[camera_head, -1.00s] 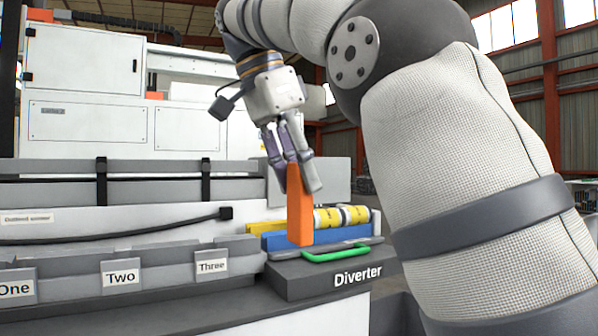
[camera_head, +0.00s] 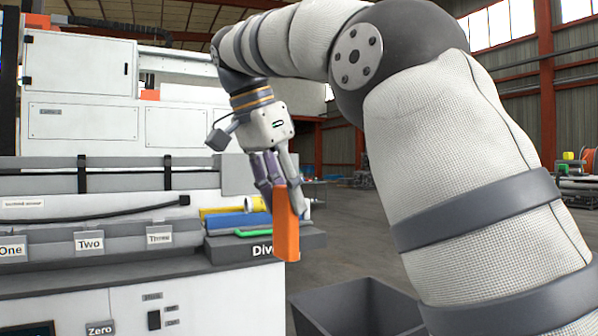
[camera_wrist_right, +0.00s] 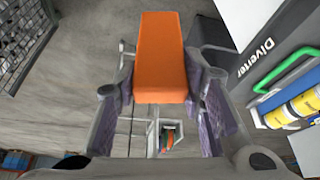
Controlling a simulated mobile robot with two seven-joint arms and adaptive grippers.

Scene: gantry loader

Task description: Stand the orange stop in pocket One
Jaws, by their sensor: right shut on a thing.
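The orange stop (camera_head: 287,222) is a long orange block that hangs upright, slightly tilted, from my right gripper (camera_head: 279,188). The gripper is shut on its upper end. In the right wrist view the stop (camera_wrist_right: 161,60) sits between the two finger pads (camera_wrist_right: 160,95). In the head view it is in front of the right end of the Diverter ledge, apart from it. Pocket One, with its label (camera_head: 12,250), is at the far left edge of the head view and partly cut off. My left gripper is not in view.
Pockets labelled Two (camera_head: 90,240) and Three (camera_head: 159,234) stand right of One. The Diverter ledge (camera_head: 222,252) holds a green handle (camera_head: 254,233), a blue block and yellow parts. A dark open bin (camera_head: 358,305) stands on the floor below. The floor on the right is open.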

